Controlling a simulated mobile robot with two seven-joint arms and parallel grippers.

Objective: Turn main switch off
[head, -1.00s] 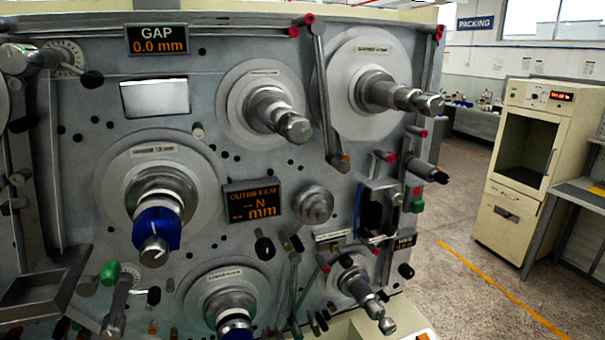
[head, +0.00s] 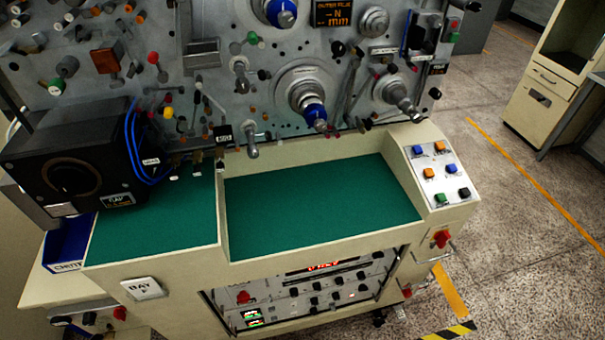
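A red rotary switch (head: 440,238) sits on the front right corner of the cream machine base, below the sloped button panel. A second red knob (head: 243,297) is on the dark-framed control panel in the lower front. A smaller red knob (head: 407,292) is low at the right side. No readable label tells which of these is the main switch, and their settings are too small to tell. Neither of my grippers is in view.
The sloped button panel (head: 440,172) has blue, orange and green buttons. A green work surface (head: 320,207) fills the recess, with a black camera-like unit (head: 75,165) at left. Open grey floor (head: 540,240) lies to the right, near a cream cabinet (head: 555,75).

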